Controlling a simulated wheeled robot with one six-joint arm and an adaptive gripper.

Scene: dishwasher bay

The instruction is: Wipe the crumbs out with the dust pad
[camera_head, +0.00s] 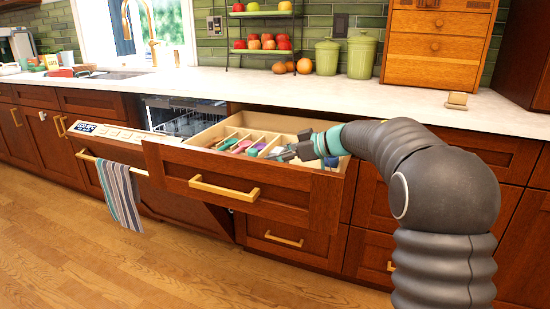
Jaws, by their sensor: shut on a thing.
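The open wooden drawer (205,132) has several narrow compartments holding coloured utensils, among them pink, green and purple ones. My gripper (283,153) reaches in from the right, low over the right part of the drawer. Its dark fingers are shut on the dust pad, which is small and mostly hidden at this distance. I cannot tell whether the pad touches the drawer floor. Crumbs are too small to make out. My arm and the drawer's front panel hide part of the right side inside.
Left of the drawer, the dishwasher (180,118) stands open, with a striped towel (121,193) on its door handle. The white counter (400,97) runs behind, bearing a small tan block (457,100), green canisters (361,56) and a fruit stand (262,52). The wooden floor (100,255) in front is clear.

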